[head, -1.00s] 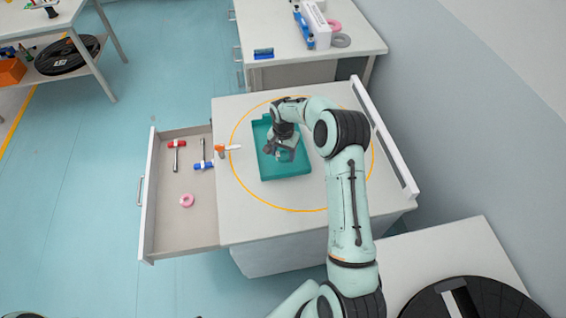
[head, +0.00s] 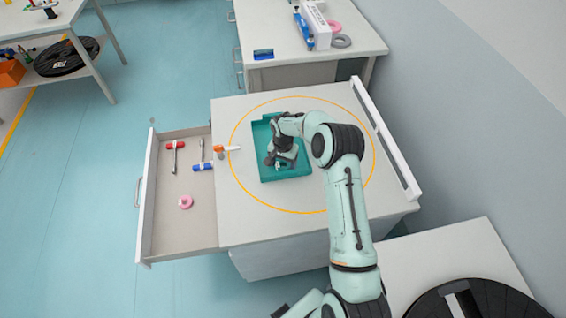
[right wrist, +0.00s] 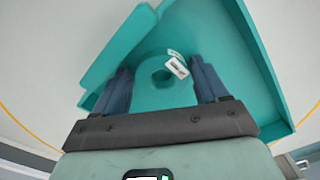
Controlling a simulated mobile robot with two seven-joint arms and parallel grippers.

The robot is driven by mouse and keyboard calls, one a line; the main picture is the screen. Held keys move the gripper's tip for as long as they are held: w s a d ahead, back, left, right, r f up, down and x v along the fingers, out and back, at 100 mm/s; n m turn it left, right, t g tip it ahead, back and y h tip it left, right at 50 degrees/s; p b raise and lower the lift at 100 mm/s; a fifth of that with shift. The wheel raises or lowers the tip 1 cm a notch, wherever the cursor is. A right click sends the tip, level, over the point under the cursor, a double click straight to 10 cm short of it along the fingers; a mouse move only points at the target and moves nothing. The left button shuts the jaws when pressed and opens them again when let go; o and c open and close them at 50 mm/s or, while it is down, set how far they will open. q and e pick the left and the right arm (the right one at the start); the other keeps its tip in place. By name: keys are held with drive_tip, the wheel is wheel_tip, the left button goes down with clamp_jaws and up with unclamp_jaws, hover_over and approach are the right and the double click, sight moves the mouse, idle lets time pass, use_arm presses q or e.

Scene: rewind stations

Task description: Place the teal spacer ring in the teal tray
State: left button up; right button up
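The teal tray (head: 293,172) lies on the white top of the drawer cabinet, inside a yellow circle. It also fills much of the right wrist view (right wrist: 262,75). The teal spacer ring (right wrist: 150,92), with a white label, sits between the two fingers of my right gripper (right wrist: 162,80). The fingers appear to touch both sides of the ring. In the head view my right gripper (head: 280,160) is low over the tray's inside, partly hiding the ring. I cannot tell whether the ring rests on the tray floor. My left gripper is not in view.
An open drawer (head: 165,235) at the left holds a pink ring (head: 186,202), a red-handled tool (head: 175,146) and a blue-handled tool (head: 203,166). An orange-capped item (head: 228,148) lies near the tray. A raised white rail (head: 385,140) edges the cabinet's right side.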

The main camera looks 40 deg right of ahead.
drive_tip(key=shift+r, duration=0.1)
wheel_tip(320, 180, up, 12)
drive_tip(key=shift+r, duration=0.15)
idle(0.5)
idle(0.5)
